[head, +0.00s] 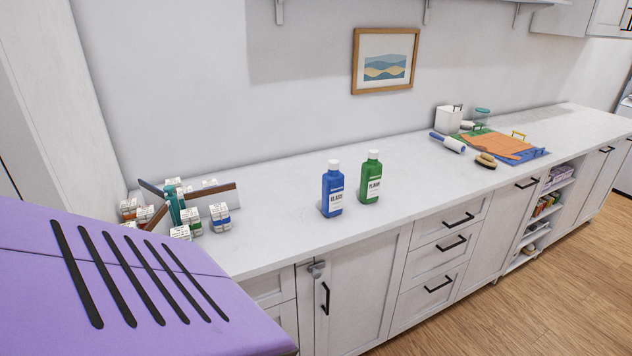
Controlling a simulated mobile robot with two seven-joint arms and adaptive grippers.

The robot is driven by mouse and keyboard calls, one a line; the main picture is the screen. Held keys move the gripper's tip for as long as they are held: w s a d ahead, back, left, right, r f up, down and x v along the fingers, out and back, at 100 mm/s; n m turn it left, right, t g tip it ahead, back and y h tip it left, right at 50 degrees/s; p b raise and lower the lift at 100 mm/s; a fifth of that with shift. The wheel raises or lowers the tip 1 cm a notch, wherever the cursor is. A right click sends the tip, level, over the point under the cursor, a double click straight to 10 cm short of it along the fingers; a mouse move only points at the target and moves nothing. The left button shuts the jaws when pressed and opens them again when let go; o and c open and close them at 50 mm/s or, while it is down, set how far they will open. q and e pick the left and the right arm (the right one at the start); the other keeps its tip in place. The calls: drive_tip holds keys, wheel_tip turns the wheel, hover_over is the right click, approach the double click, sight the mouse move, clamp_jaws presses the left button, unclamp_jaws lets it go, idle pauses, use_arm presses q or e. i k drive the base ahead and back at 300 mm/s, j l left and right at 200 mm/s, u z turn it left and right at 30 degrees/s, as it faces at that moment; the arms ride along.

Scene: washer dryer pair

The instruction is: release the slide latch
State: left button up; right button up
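A small grey metal latch (317,268) sits at the upper left corner of a white cabinet door (360,290), just below the countertop edge. It lies close to the gap between the door and the narrow panel on its left. It is too small here to tell whether its slide is engaged. The door looks closed, and its black vertical handle (325,298) is a little below the latch. Neither of my grippers is in view, and nothing covers the latch.
The white countertop (270,236) holds a blue bottle (332,190), a green bottle (370,178), several small boxes (220,217) and cleaning things farther right. Drawers (438,250) adjoin the door. A purple slotted surface (150,318), whose identity is unclear, blocks the lower left. Wooden floor (560,300) is clear at right.

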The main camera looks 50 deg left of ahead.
sight(316, 274)
drive_tip(key=u, duration=1.4)
